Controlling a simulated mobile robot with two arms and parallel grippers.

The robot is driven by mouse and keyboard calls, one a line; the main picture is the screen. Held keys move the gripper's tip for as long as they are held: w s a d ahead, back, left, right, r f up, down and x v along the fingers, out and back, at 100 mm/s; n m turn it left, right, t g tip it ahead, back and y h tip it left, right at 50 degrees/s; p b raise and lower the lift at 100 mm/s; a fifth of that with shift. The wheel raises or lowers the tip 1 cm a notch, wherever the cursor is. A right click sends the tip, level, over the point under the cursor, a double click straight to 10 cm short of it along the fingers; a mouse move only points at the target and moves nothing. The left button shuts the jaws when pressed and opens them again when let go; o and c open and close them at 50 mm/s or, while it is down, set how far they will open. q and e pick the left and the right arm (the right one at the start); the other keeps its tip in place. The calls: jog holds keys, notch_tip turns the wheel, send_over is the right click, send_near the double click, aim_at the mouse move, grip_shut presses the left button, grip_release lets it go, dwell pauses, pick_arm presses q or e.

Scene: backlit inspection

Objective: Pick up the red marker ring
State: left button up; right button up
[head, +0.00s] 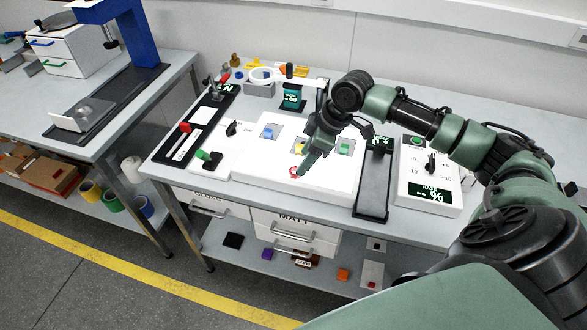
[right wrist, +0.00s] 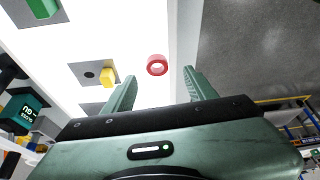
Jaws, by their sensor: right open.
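The red marker ring (head: 295,172) lies near the front edge of the white light panel (head: 262,165) on the table. In the head view it is partly hidden by my right gripper (head: 305,160). In the right wrist view the red ring (right wrist: 157,65) shows whole, beyond and between the fingertips of my right gripper (right wrist: 160,78). The jaws are apart and empty, and the ring is not between the fingers. My left gripper is not in view.
A yellow block (right wrist: 107,76) and a green block (head: 345,148) sit on grey squares on the panel, with a blue block (head: 268,133) to the left. A dark stand (head: 372,190) and a white control box (head: 428,185) are at the right. Drawers (head: 290,235) hang below the front edge.

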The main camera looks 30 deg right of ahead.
jog(key=p+x, duration=0.1)
jog(key=x, duration=0.1)
jog(key=shift+f, duration=0.45)
jog(key=shift+w+f, duration=0.4)
jog(key=shift+f, duration=0.3)
jog(key=shift+w+a+f, duration=0.15)
jog(key=shift+a+f, duration=0.15)
jog(key=shift+f, duration=0.15)
jog(key=shift+d, duration=0.1)
jog(key=c, duration=1.1)
grip_shut()
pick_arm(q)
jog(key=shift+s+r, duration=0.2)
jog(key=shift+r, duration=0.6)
pick_arm(e)
jog(key=shift+r, duration=0.1)
